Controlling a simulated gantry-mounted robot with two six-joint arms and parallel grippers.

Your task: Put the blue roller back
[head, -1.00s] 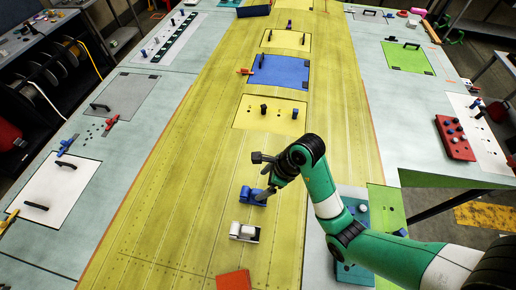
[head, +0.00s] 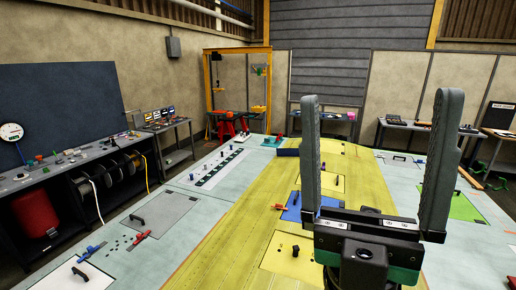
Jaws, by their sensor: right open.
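My right gripper (head: 380,95) stands upright close in front of the camera. Its two dark fingers point up and are wide apart, with nothing between them. The blue roller cannot be made out in the head view now. The near part of the yellow wing panel (head: 215,255) is partly below the frame and partly behind my gripper. My left gripper is not in view.
A blue plate (head: 293,214) lies on the wing, partly behind the gripper. A dark blue block (head: 288,152) is at its far end. Grey side tables flank it, with a red clamp (head: 140,237) and a blue clamp (head: 90,251) on the left one.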

